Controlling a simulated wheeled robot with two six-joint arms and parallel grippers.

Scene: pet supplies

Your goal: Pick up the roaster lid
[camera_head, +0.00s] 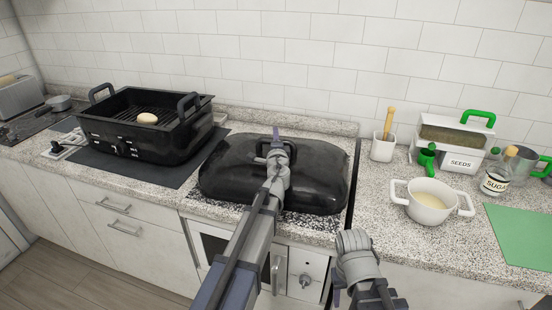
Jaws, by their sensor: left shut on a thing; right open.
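The roaster lid (318,178) is black, glossy and domed, and lies on the counter above the oven. My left gripper (276,146) is over the middle of the lid, shut on its handle; my arm hides most of the handle. I cannot tell whether the lid is lifted at all. The black roaster base (168,152) stands uncovered to the left on a dark mat, with a pale round item (147,118) on its rack. My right gripper (340,292) is low at the front, right of the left arm and apart from the lid; it is open.
Right of the lid stand a white pot (428,205) with pale contents, a utensil cup (383,147), a seeds container (456,146), a sugar jar (497,174) and a metal pot (516,158). A green mat (522,236) lies far right. The tiled wall is close behind.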

